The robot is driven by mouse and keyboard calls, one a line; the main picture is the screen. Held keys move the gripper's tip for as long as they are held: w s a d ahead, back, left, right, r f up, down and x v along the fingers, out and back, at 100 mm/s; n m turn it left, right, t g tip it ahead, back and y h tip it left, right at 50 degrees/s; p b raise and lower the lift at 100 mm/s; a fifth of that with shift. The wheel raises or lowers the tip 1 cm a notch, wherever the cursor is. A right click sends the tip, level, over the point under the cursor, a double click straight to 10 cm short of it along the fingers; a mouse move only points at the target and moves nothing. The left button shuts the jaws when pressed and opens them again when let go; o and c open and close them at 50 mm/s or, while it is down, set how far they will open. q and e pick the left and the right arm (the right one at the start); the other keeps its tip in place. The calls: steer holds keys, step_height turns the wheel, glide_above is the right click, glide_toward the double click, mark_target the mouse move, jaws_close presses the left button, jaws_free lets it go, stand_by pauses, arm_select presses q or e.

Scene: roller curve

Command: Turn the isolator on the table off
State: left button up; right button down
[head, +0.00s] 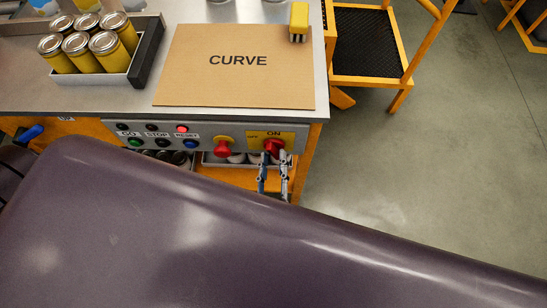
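The isolator is a red rotary knob (273,146) on a yellow plate (291,135) at the right end of the grey control panel on the table's front. The plate reads ON above the knob and OFF to its left. My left gripper (274,156) is at the knob, its two slim fingers apart with their tips at the knob's lower edge. I cannot tell whether the tips touch it. My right gripper is not in view.
A red knob on yellow (223,147) sits left of the isolator, then labelled buttons (158,138). A brown CURVE board (236,85), a tray (131,76) of yellow jars and a yellow block (299,20) are on the table.

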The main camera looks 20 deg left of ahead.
arm_select(q)
steer(key=shift+w+a, duration=0.1)
steer(key=shift+w, duration=0.1)
jaws_close()
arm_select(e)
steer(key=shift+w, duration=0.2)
arm_select(q)
steer(key=shift+n, duration=0.5)
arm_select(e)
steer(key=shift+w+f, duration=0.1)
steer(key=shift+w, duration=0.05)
arm_select(q)
steer(key=shift+f+n+b, duration=0.1)
steer(key=shift+n+b, duration=0.2)
steer(key=shift+n, duration=0.3)
steer(key=n+b, duration=0.1)
steer(key=n, duration=0.3)
steer(key=n+b, duration=0.1)
steer(key=n, duration=0.3)
steer(key=shift+n+b, duration=0.3)
steer(key=shift+b, duration=0.1)
steer(key=shift+n+b, duration=0.45)
steer(key=shift+n, duration=0.65)
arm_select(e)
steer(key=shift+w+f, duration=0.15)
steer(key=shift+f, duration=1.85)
